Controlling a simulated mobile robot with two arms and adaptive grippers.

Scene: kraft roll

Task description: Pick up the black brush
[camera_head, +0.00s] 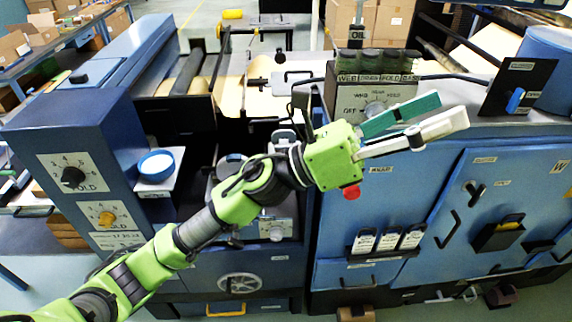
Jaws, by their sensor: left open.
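My left arm comes in from the lower left, and its green-bodied left gripper (451,108) is in front of the blue machine at centre right. Its two fingers, one teal and one pale grey, point right and are apart, with nothing seen between them. I cannot make out a black brush for certain. A black holder (497,236) with something yellow in it is on the machine's right front, below and right of the gripper. My right gripper is not in view.
The blue machine (340,240) fills the middle and right. A control box with a dial (375,107) stands behind the gripper. A blue-topped round container (156,164) sits on a small shelf at left. Cardboard boxes (385,20) stand at the back.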

